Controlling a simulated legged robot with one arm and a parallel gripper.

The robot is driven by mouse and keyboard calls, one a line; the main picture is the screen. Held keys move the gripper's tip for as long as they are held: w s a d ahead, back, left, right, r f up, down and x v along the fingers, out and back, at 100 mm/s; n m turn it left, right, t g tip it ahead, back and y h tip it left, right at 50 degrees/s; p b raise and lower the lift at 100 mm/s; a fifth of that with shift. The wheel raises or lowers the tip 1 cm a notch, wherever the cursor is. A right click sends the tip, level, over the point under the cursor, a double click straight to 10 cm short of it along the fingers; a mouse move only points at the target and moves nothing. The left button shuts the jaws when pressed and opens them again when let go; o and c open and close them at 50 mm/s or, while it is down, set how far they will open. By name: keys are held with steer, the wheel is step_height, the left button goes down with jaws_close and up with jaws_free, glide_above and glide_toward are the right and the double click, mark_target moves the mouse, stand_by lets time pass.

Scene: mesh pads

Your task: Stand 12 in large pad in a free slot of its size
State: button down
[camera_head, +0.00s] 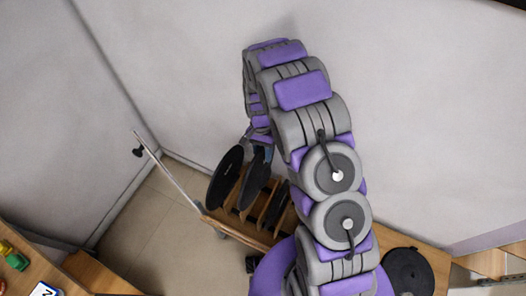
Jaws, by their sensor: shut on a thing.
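My gripper (264,150) is at the lower end of my arm, over the wooden rack (233,228), and is partly hidden by the arm. It is shut on a dark round pad (255,182), seen nearly edge-on just below it. Another black round pad (226,178) stands tilted close to its left, at the rack's left side. Smaller dark pads (279,207) stand between the wooden dividers further right. The slot bottoms are hidden, and I cannot tell whether the held pad touches the rack.
A black round pad (408,272) lies flat on a wooden surface at the lower right. A metal bar (167,172) with a black knob rises left of the rack. Pale walls stand behind. Green and yellow items (12,255) lie on a wooden surface at lower left.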

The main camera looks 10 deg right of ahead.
steer(key=shift+d+f, duration=0.15)
steer(key=shift+f, duration=0.75)
steer(key=shift+f+b, duration=1.5)
steer(key=shift+f, duration=6.9)
steer(key=c, duration=0.7)
jaws_free()
